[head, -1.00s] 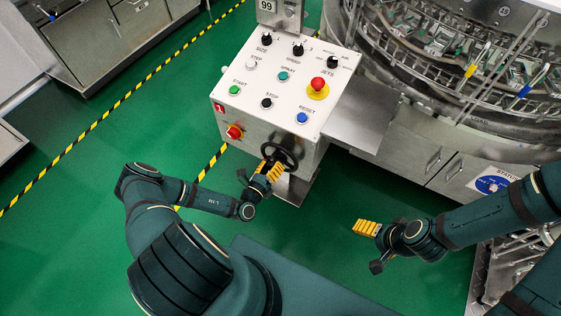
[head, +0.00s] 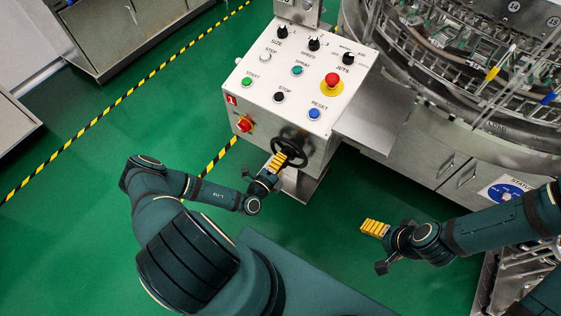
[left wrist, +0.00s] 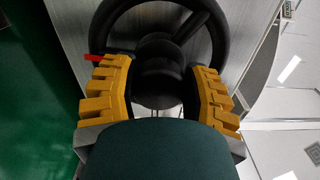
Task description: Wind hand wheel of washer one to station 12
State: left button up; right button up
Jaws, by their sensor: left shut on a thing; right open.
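The black hand wheel (head: 289,146) sits on the front of the white control box marked with a red 1 (head: 231,100). My left gripper (head: 277,162) is at the wheel. In the left wrist view my left gripper (left wrist: 160,98) has its yellow ribbed fingers on both sides of the black hub (left wrist: 158,75), shut on it. The wheel rim (left wrist: 240,45) arches beyond the fingertips, and a spoke runs to the upper right. The wheel's lower part is hidden by the gripper. My right gripper (head: 375,229) is open and empty over the floor, right of the box.
The box top carries knobs, buttons and a red emergency stop (head: 332,80). A red rotary switch (head: 244,124) is left of the wheel. The round washer (head: 470,70) and a steel shelf (head: 375,125) stand right. Green floor (head: 90,130) is clear at left.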

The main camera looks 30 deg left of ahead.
pick_arm(q)
jog(key=shift+d+f+n, duration=0.1)
jog(key=shift+n, duration=0.5)
jog(key=o, duration=1.3)
jog(key=s, duration=1.2)
jog(key=shift+a, duration=0.25)
